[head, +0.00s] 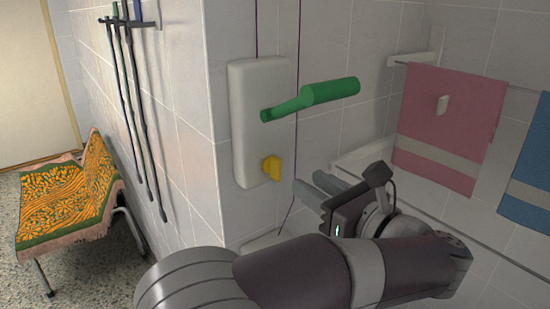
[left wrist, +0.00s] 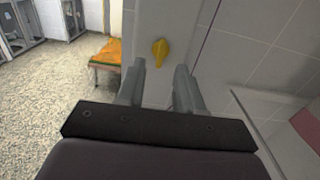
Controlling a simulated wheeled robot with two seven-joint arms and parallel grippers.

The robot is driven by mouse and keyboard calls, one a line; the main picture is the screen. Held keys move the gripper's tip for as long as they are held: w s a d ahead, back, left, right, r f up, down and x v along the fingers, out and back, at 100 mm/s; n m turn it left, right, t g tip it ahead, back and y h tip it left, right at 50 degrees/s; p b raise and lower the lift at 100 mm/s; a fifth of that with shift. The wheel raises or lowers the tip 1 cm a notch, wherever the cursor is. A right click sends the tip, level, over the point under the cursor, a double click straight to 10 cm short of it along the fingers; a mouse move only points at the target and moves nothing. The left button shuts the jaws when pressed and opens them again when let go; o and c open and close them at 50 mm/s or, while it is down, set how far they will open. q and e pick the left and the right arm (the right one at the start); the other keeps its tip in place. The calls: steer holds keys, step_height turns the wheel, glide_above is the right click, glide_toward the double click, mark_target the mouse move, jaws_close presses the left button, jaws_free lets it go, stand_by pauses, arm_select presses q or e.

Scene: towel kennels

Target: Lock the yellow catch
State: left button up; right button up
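The yellow catch (head: 271,168) is a small knob low on a white wall plate (head: 246,150), below a green lever handle (head: 312,98). In the left wrist view the yellow catch (left wrist: 160,50) lies ahead of my fingertips, roughly between their lines. My left gripper (head: 318,188) is to the right of and slightly below the catch in the head view, apart from it. In the left wrist view its two fingers (left wrist: 160,75) stand apart with nothing between them. My right gripper is not in view.
A pink towel (head: 448,125) and a blue towel (head: 530,180) hang on a rail at the right.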

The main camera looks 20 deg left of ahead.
mark_target(281, 163)
arm_select(q)
steer(key=p+x, duration=0.2)
steer(key=x, duration=0.6)
steer(key=shift+w+r+p, duration=0.1)
steer(key=shift+w+p, duration=0.25)
steer(key=shift+w+a, duration=0.25)
steer(key=shift+a, duration=0.25)
steer(key=shift+w, duration=0.1)
steer(key=shift+c, duration=0.3)
